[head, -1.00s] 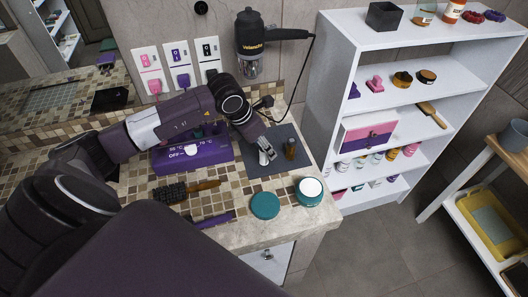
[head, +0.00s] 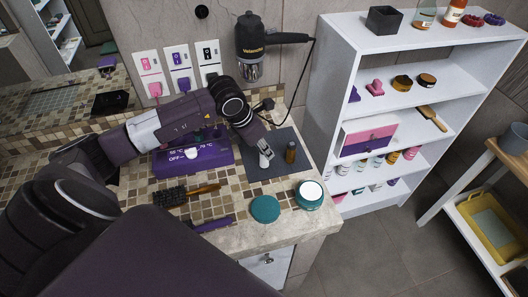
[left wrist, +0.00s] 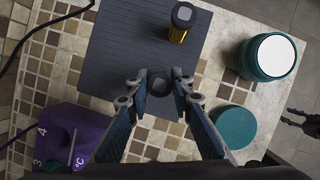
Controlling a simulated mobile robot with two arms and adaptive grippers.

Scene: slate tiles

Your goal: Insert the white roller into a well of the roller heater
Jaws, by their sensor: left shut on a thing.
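My left gripper (head: 264,158) is shut on the white roller (head: 264,153) above the slate-grey mat (head: 258,173). In the left wrist view the fingertips (left wrist: 160,86) close on both sides of the roller's round dark end (left wrist: 160,84); its white side is hidden there. The purple roller heater (head: 215,160) stands left of the gripper, partly behind my left arm, with a white knob and OFF marking on its front. Its wells are mostly hidden. One purple corner (left wrist: 68,130) shows at lower left in the wrist view. My right gripper is not in view.
An amber roller with a dark top (head: 291,152) stands on the mat right of the gripper. A teal disc (head: 265,209) and a teal jar with a white top (head: 309,197) are near the counter's front edge. A dark brush (head: 171,196) lies before the heater.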

